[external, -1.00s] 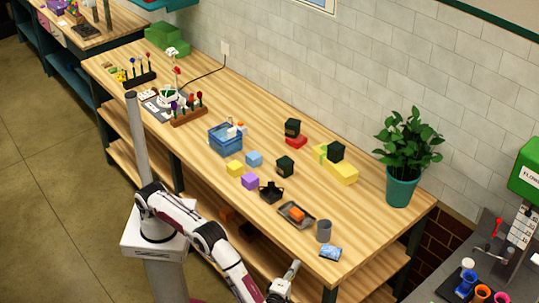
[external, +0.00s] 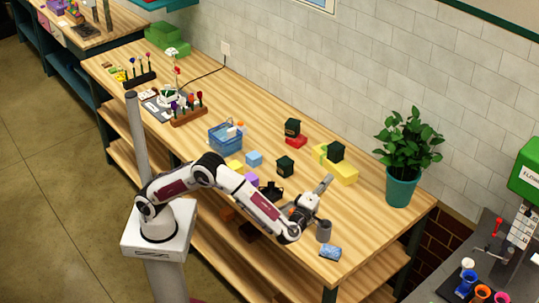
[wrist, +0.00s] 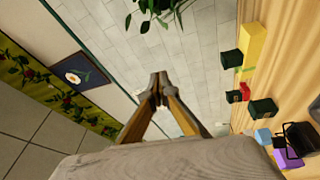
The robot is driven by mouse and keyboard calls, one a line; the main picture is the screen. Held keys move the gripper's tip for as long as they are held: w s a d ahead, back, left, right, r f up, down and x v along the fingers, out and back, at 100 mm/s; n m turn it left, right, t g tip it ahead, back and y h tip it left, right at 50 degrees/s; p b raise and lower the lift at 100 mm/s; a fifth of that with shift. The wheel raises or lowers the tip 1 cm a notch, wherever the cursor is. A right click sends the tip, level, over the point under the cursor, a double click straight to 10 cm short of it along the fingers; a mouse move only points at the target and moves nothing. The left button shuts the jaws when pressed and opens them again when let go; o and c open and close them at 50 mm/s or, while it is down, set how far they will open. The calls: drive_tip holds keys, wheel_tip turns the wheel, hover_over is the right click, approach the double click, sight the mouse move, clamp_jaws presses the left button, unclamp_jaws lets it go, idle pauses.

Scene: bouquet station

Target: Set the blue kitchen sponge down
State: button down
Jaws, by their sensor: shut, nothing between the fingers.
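A light blue block (external: 254,159), which looks like the blue kitchen sponge, lies on the wooden bench near the blue basket. It also shows at the lower right of the wrist view (wrist: 263,137). My gripper (external: 327,181) is raised over the right part of the bench, apart from the block and to its right. In the wrist view its fingertips (wrist: 158,88) meet, shut and empty, against the wall behind. My arm hides the small tray and part of the black holder in the external view.
A blue basket (external: 225,138), yellow block (external: 235,166), purple block (external: 252,180) and dark green box (external: 285,167) stand close by. A grey cup (external: 324,232) and blue patterned item (external: 330,252) lie near the front right. A potted plant (external: 402,180) stands at the right end.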

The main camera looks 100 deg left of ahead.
drive_tip(key=w+r+m+t+h, duration=0.3)
drive_tip(key=r+m+t+h, duration=0.6)
drive_tip(key=m, duration=1.2)
drive_tip(key=s+d+f+m+g+h, duration=0.25)
drive_tip(key=f+m+h, duration=0.3)
drive_tip(key=m, duration=0.75)
drive_tip(key=s+d+f+m+g+h, duration=0.1)
drive_tip(key=s+d+f+m+h, duration=0.4)
drive_tip(key=m, duration=0.7)
drive_tip(key=s+f+m+g, duration=0.3)
drive_tip(key=s+f+m, duration=0.2)
drive_tip(key=f+m, duration=0.3)
drive_tip(key=s+f+m+g, duration=0.3)
drive_tip(key=s+f+m, duration=0.2)
drive_tip(key=f+m, duration=0.4)
drive_tip(key=m, duration=0.3)
drive_tip(key=shift+a+g+y, duration=0.35)
